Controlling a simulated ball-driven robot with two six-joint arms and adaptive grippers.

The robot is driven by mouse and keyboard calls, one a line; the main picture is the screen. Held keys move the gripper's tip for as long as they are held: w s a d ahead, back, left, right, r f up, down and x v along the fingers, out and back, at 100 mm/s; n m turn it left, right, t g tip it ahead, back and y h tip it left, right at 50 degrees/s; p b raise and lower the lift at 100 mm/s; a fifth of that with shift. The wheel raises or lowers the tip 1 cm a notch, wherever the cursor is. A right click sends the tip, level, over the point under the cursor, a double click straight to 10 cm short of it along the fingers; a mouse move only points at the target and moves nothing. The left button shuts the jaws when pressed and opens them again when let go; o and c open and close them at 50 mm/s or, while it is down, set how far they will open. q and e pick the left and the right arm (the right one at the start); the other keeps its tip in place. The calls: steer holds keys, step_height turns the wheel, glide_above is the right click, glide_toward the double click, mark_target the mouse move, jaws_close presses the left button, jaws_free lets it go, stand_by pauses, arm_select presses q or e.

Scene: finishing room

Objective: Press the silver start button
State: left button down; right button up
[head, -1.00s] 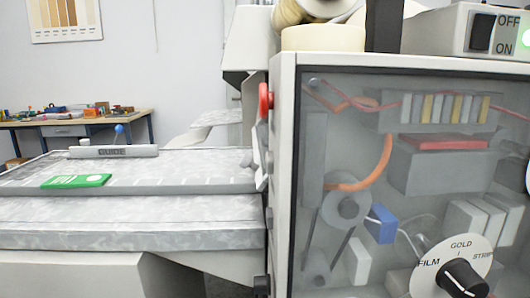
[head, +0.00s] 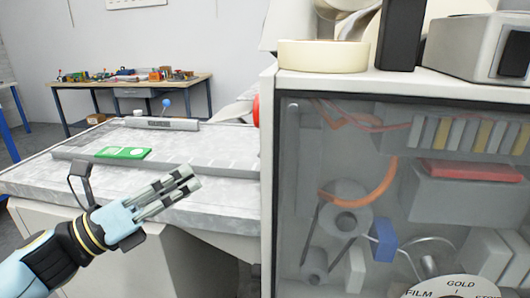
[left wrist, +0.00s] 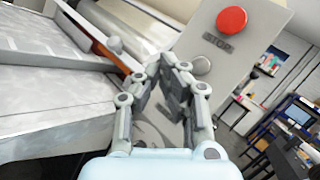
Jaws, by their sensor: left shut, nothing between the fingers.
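The silver button (left wrist: 198,65) shows in the left wrist view as a round grey cap on the light panel, below the STOP label and the red stop button (left wrist: 232,19). My left gripper (left wrist: 170,62) is shut and empty. Its fingertips appear close to the silver button, just left of it in that view; I cannot tell whether they touch. In the head view my left gripper (head: 190,178) is over the front of the machine's bed, pointing right toward the cabinet's side. There the red button (head: 256,111) shows edge-on, and I cannot make out the silver one. My right gripper is not in view.
The clear-fronted cabinet (head: 340,150) fills the right side. A cluttered workbench (head: 132,84) stands behind.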

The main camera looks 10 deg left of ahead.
arm_select(q)
steer(key=d+r+p, duration=0.3)
steer(key=d+p, duration=0.1)
steer(key=d, duration=0.4)
steer(key=shift+w+d+r+m, duration=0.2)
steer(key=shift+r+m, duration=0.15)
steer(key=shift+m, duration=0.05)
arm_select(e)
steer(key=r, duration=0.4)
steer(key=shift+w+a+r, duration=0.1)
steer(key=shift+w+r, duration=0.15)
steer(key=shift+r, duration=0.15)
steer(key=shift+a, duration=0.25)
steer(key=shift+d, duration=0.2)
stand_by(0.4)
arm_select(q)
steer(key=shift+d, duration=0.1)
steer(key=shift+d, duration=0.3)
